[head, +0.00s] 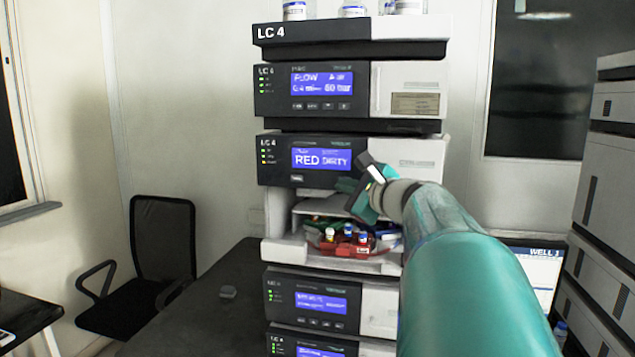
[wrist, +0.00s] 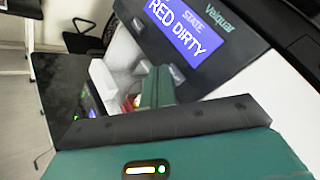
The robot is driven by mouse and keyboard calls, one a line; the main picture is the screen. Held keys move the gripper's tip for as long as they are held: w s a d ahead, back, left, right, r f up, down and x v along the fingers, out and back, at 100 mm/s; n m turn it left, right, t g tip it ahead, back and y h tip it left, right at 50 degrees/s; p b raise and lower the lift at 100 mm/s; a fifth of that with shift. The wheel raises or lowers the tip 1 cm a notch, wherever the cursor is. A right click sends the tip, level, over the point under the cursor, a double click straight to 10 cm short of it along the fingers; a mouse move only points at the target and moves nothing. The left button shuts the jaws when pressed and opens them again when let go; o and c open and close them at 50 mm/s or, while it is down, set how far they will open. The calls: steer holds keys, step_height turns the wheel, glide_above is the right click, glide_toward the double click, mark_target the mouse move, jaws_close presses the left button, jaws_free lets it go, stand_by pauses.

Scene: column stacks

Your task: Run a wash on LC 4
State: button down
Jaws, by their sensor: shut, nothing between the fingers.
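The LC 4 stack (head: 350,27) stands in the middle of the head view. Its pump module (head: 310,90) shows "FLOW" and "60 bar" on a blue screen. Below it, the autosampler module (head: 280,148) shows "RED DIRTY"; the same screen (wrist: 187,28) fills the top of the wrist view. Under that screen an open bay (head: 345,264) holds a red tray (head: 340,247) with several small capped vials. My gripper (head: 360,190) is shut and empty, just in front of the autosampler's lower right front, above the tray. I cannot tell whether it touches the panel.
Bottles (head: 294,10) stand on top of the stack. Further modules (head: 310,303) lie below the bay. A black chair (head: 160,250) is at the left, a laptop screen (head: 535,270) and another stack (head: 605,180) at the right. The dark bench (head: 205,315) is mostly clear at the left.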

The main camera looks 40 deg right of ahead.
steer(key=shift+d, duration=0.1)
steer(key=shift+w+d, duration=0.25)
steer(key=shift+w+d, duration=0.25)
steer(key=shift+d, duration=0.1)
stand_by(0.9)
stand_by(0.3)
steer(key=shift+s+a, duration=0.5)
steer(key=shift+a, duration=0.15)
steer(key=shift+a, duration=0.1)
steer(key=s+a, duration=0.1)
steer(key=a, duration=0.1)
steer(key=s+a, duration=0.1)
steer(key=s, duration=0.1)
steer(key=shift+a, duration=0.4)
stand_by(0.5)
